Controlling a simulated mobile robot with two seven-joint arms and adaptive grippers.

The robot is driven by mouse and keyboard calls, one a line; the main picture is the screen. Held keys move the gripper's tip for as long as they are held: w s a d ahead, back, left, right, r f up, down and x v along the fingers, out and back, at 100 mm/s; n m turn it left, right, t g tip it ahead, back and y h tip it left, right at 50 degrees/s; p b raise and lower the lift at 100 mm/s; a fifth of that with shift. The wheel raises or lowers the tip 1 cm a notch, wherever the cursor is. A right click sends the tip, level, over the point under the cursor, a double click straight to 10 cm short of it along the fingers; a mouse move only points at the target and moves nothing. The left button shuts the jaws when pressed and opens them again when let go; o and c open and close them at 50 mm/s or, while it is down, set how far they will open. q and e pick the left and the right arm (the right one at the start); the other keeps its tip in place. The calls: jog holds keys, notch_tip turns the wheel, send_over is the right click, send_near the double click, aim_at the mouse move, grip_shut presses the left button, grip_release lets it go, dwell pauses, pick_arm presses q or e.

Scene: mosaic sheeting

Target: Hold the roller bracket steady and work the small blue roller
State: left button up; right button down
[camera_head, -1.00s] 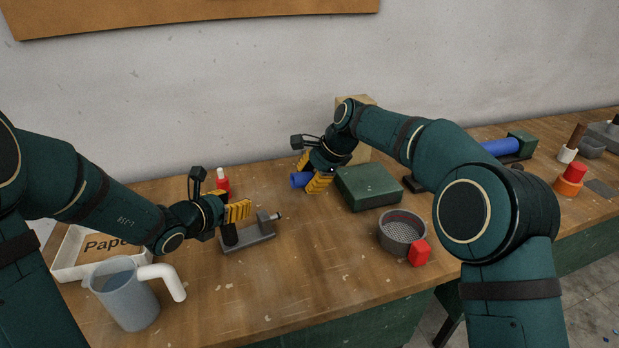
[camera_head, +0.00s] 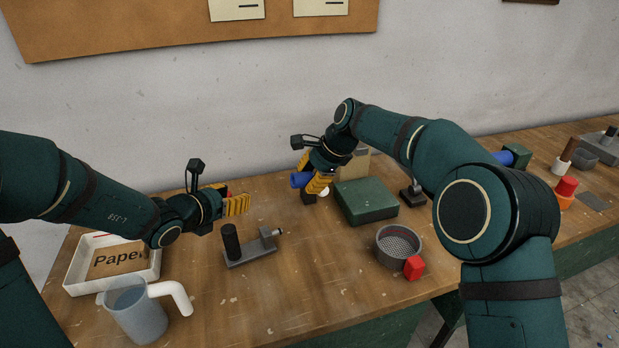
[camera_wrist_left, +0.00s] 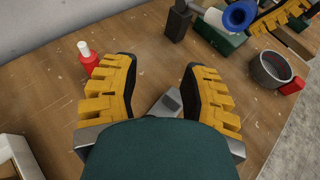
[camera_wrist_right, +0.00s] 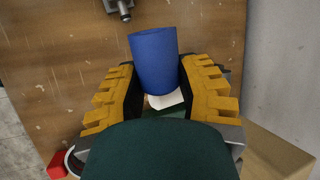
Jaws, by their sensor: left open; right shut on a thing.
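The small blue roller (camera_head: 300,180) is a blue cylinder. My right gripper (camera_head: 314,174) is shut on it above the back of the table. In the right wrist view the roller (camera_wrist_right: 154,60) stands out between the fingers. The left wrist view shows its ring-shaped end (camera_wrist_left: 240,15). The bracket (camera_head: 252,249) is a grey base with an upright black post at its left end and a short pin at its right. It stands on the table. My left gripper (camera_head: 236,204) is open and empty, above and behind it. The left wrist view shows part of the bracket (camera_wrist_left: 167,103).
A clear jug (camera_head: 138,312) and a white tray (camera_head: 72,282) holding a paper-labelled card stand at the left. A green box (camera_head: 366,202), a perforated grey bowl (camera_head: 398,245) and a red block (camera_head: 413,267) stand right of centre. The table's front middle is bare.

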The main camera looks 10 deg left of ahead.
pick_arm(q)
jog(key=shift+r+p, duration=1.8)
jog(key=shift+r, duration=0.85)
pick_arm(e)
jog(key=shift+r, duration=2)
pick_arm(q)
jog(key=shift+r, duration=0.1)
pick_arm(e)
jog(key=shift+r, duration=0.1)
